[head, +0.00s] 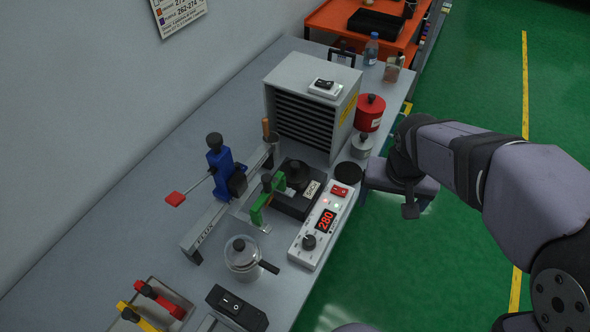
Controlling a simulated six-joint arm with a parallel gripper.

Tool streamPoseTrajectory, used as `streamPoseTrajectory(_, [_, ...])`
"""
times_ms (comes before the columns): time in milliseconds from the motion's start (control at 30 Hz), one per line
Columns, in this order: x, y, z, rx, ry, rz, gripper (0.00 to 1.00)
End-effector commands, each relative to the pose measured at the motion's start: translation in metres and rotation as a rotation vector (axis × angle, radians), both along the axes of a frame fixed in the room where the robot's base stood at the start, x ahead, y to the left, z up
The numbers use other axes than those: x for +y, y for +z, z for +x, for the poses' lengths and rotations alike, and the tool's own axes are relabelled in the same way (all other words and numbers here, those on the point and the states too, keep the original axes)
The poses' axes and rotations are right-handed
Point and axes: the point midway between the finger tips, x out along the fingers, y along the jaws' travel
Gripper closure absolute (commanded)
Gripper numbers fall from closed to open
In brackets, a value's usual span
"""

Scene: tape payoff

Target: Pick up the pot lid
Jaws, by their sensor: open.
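A dark round lid with a knob (297,171) sits on top of a black, labelled pot unit (292,205) in the middle of the bench. It looks like the pot lid, though a small clear or metal pot (242,262) with a side handle also has a knobbed lid (239,246). My gripper (408,206) is open, beyond the bench's right edge, over the green floor. It is to the right of the pot unit and apart from both lids. Its fingers are partly hidden by its own body, and nothing shows between them.
A controller reading 280 (318,235) stands right of the pot unit. A green clamp (257,208) and a blue stand (221,170) are to its left. A slatted grey cabinet (303,113), red can (369,113) and silver can (361,147) stand behind. A black disc (347,174) lies near the edge.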

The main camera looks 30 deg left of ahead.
Motion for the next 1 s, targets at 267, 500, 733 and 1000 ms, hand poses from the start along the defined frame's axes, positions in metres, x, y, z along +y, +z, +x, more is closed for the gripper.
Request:
streamPoseTrajectory(267, [0.166,0.031,0.0,-0.128,0.14,0.066,0.19])
streamPoseTrajectory(500, [0.224,0.044,-0.017,-0.17,0.176,0.107,0.19])
streamPoseTrajectory(733, [0.23,0.043,-0.019,-0.173,0.177,0.111,0.19])
streamPoseTrajectory(1000, [0.232,0.026,-0.012,-0.172,0.177,0.11,0.19])
